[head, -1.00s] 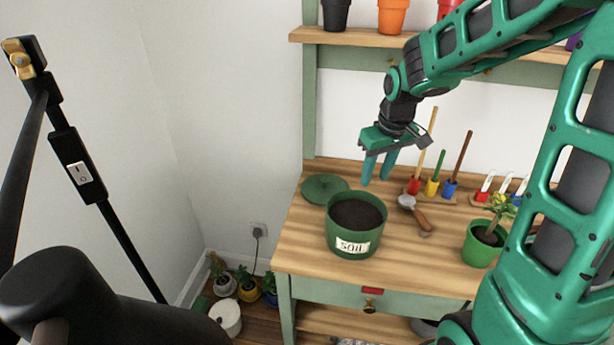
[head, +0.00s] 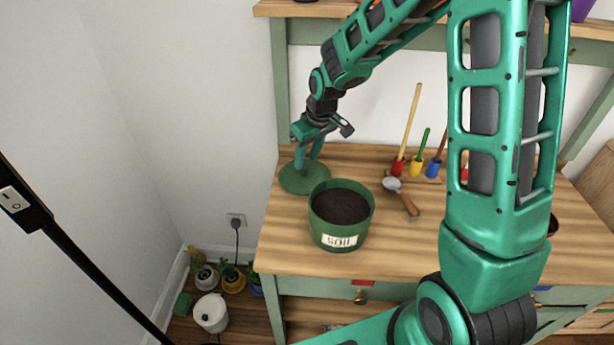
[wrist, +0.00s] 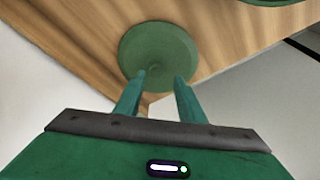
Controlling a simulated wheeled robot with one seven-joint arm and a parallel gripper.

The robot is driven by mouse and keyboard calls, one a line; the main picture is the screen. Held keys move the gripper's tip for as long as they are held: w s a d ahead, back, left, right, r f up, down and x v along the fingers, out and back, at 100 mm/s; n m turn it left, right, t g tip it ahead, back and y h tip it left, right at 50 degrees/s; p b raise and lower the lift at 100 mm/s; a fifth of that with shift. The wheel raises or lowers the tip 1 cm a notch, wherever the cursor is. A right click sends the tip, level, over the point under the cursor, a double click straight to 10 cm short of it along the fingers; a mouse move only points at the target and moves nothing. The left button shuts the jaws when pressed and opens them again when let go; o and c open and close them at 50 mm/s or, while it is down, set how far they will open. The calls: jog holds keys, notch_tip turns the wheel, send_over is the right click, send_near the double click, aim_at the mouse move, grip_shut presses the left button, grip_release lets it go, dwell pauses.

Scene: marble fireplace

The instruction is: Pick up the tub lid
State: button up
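The tub lid (head: 292,183) is a round green disc lying flat on the wooden bench at its back left corner, behind the soil tub. It also shows in the wrist view (wrist: 160,42), with a small knob near its middle. My gripper (head: 308,167) points down over the lid, its two teal fingers apart. In the wrist view my gripper (wrist: 160,76) is open, with the knob between the fingertips, closer to the left finger. I cannot tell whether a finger touches the lid. The green soil tub (head: 333,236) stands open, full of dark soil.
A metal scoop with a wooden handle (head: 408,203) lies right of the tub. A shelf (head: 290,8) runs above the bench. The bench's left edge and the wall are close to the lid.

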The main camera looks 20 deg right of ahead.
aim_at(305, 167)
jog(key=x, duration=0.4)
jog(key=shift+w+d+f, duration=0.1)
jog(key=shift+d+f, duration=0.15)
jog(key=shift+f, duration=0.2)
jog(key=shift+c, duration=0.2)
grip_shut()
jog(key=shift+r, duration=0.1)
